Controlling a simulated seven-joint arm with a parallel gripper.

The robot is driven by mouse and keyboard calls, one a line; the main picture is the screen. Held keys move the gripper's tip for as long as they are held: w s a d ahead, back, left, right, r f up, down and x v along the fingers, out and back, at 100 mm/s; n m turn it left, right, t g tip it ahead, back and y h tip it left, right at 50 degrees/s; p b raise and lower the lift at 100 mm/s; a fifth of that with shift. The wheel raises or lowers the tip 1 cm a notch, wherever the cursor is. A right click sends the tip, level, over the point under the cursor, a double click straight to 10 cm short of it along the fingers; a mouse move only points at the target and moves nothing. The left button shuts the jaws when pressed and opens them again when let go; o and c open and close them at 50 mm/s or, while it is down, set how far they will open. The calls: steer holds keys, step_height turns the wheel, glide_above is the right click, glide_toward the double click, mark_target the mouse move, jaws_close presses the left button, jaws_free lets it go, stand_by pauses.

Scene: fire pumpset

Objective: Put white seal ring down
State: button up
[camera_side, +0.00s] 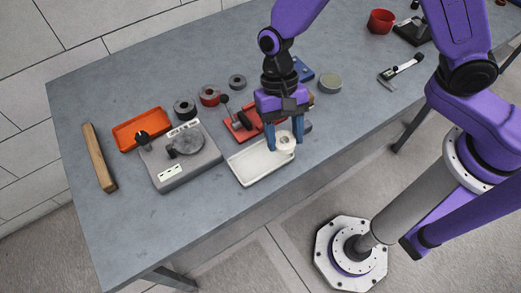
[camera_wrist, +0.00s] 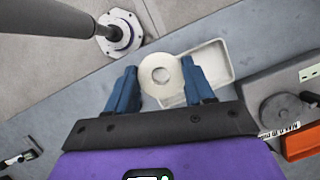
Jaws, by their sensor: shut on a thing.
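The white seal ring (camera_side: 285,141) is held between the blue fingers of my gripper (camera_side: 284,142). In the wrist view the ring (camera_wrist: 160,92) shows as a pale disc with a round hole, and the fingertips of my gripper (camera_wrist: 160,80) sit on both sides of it. A shallow white tray (camera_side: 247,174) lies on the table under and to the left of the ring in the side view. In the wrist view the ring overlaps one end of the tray (camera_wrist: 221,48). I cannot tell how high the ring is above the tray or whether it touches.
A grey device with a round plate (camera_side: 163,172) stands left of the white tray. Behind are an orange tray (camera_side: 120,138), a red vise-like piece (camera_side: 237,131) and several dark rings, one (camera_side: 237,82) farthest back. The table's front edge is close to the white tray.

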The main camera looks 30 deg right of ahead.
glide_above(263, 165)
steer(key=w, duration=0.1)
steer(key=f, duration=0.5)
steer(key=shift+w+d+f, duration=0.2)
steer(key=shift+d+f, duration=0.05)
steer(key=shift+f, duration=0.1)
steer(key=shift+a+f, duration=0.15)
steer(key=shift+f, duration=1.5)
steer(key=shift+f, duration=0.1)
steer(key=o, duration=1.1)
steer(key=shift+c, duration=0.2)
steer(key=v, duration=1.2)
steer(key=shift+w, duration=0.15)
